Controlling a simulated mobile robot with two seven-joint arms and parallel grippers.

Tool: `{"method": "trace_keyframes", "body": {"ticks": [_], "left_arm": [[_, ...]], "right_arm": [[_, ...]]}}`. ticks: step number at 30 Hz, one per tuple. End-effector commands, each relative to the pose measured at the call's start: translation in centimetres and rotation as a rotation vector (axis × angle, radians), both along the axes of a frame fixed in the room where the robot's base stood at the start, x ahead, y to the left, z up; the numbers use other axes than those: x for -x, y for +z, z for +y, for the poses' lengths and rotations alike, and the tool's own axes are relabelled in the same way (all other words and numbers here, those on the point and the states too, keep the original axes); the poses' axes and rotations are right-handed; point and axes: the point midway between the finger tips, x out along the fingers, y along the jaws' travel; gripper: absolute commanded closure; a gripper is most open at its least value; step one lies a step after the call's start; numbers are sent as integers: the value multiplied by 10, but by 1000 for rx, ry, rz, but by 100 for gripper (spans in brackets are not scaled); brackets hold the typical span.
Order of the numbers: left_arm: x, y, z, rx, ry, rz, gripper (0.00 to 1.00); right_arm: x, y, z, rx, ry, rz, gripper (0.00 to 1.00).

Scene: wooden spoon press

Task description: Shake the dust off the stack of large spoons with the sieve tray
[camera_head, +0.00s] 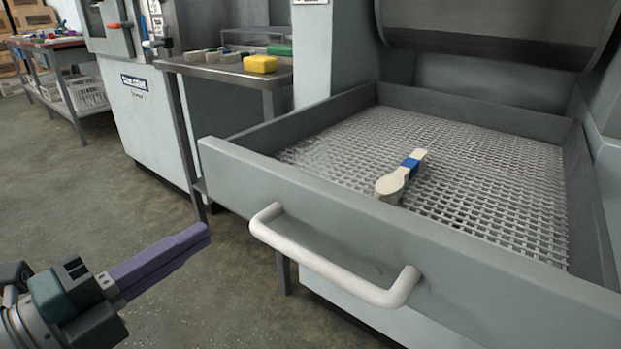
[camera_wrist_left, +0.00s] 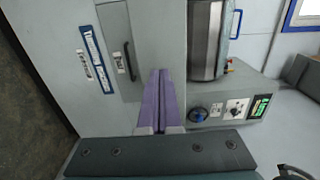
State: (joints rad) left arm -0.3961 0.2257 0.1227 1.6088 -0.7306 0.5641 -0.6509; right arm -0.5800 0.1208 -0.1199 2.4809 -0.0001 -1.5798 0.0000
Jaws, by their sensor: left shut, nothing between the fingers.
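The sieve tray (camera_head: 355,215) is a grey drawer with a wire-mesh bottom and a pale handle (camera_head: 335,262) on its front. The stack of large spoons (camera_head: 392,184) lies on the mesh near the middle, pale wood with a blue band (camera_head: 409,164). My left gripper (camera_head: 206,233) has purple fingers, shut and empty, to the left of the handle and apart from it. The fingers also show in the left wrist view (camera_wrist_left: 161,98), pointing towards a grey machine panel. The right gripper is not in view.
A metal side table (camera_head: 220,70) with a yellow block (camera_head: 260,64) stands behind the tray at the left. A workbench (camera_head: 50,42) is at the far left. The floor (camera_head: 90,195) left of the tray is clear. A machine housing surrounds the tray's back.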

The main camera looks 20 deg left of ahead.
Motion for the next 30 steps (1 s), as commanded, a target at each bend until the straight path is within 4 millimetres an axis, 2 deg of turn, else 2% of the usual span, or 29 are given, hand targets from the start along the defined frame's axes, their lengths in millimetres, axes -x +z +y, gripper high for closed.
{"method": "trace_keyframes", "body": {"ticks": [1,6,12,30], "left_arm": [[-11,0,-4,0,-1,-5,100],[-42,-1,-15,0,0,-3,100],[-64,0,-23,0,1,-1,100],[-71,0,-26,1,1,0,100]], "right_arm": [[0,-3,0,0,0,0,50],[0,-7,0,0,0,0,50],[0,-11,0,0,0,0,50],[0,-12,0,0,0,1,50]]}}
